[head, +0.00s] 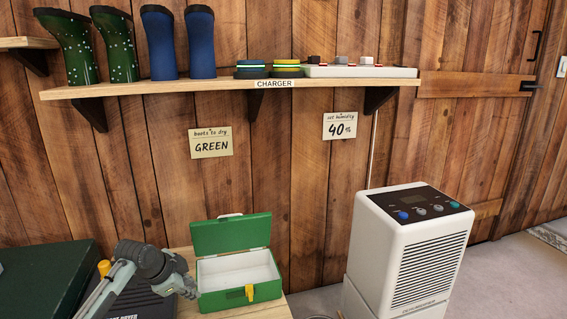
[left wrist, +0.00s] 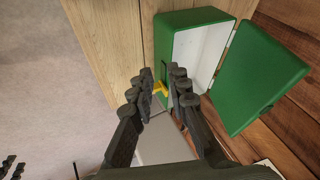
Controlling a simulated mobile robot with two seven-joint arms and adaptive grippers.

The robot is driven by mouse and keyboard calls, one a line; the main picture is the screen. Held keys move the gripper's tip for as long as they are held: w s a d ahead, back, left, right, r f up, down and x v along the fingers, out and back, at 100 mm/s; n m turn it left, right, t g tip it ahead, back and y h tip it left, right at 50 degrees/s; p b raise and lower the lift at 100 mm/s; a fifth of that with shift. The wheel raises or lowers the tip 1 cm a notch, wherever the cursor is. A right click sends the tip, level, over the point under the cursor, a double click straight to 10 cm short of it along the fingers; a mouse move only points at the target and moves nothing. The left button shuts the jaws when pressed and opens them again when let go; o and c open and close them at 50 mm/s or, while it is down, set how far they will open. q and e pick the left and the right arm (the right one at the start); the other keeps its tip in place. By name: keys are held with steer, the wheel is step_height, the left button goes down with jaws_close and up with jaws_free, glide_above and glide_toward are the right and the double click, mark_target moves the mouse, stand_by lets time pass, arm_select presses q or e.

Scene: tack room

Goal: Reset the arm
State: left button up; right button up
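My left arm comes in low at the left in the head view, with its gripper (head: 188,286) just left of an open green box (head: 240,236). In the left wrist view the dark fingers of my left gripper (left wrist: 161,76) stand apart, with nothing seen held. The box's yellow latch (left wrist: 160,88) shows beyond the fingertips; in the head view the gripper is apart from it. The box lid is raised and its white inside looks empty. Dark finger-like parts at the lower left corner of the left wrist view look like my right gripper (left wrist: 13,167), mostly cut off.
The box stands on a wooden bench (head: 215,311). A dark boot dryer (head: 140,303) lies beside my left arm. A white dehumidifier (head: 408,250) stands at right. Above, a wall shelf (head: 200,86) holds green boots (head: 85,45), blue boots (head: 160,42), round tins and a charger (head: 360,72).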

arm_select(q)
steer(key=s+f+n+g+y, duration=0.1)
steer(key=s+f+n, duration=0.4)
steer(key=s+f, duration=0.9)
steer(key=s+a+f+n+g+y, duration=0.1)
steer(key=s+a+f+n, duration=0.1)
steer(key=s, duration=0.8)
steer(key=s+a+f+n+g+y, duration=0.1)
steer(key=s+f+n, duration=0.2)
steer(key=s, duration=0.8)
steer(key=shift+s+a+f+n+y, duration=0.2)
steer(key=shift+s+a+n+y, duration=0.15)
steer(key=shift+n, duration=0.35)
steer(key=shift+w, duration=0.1)
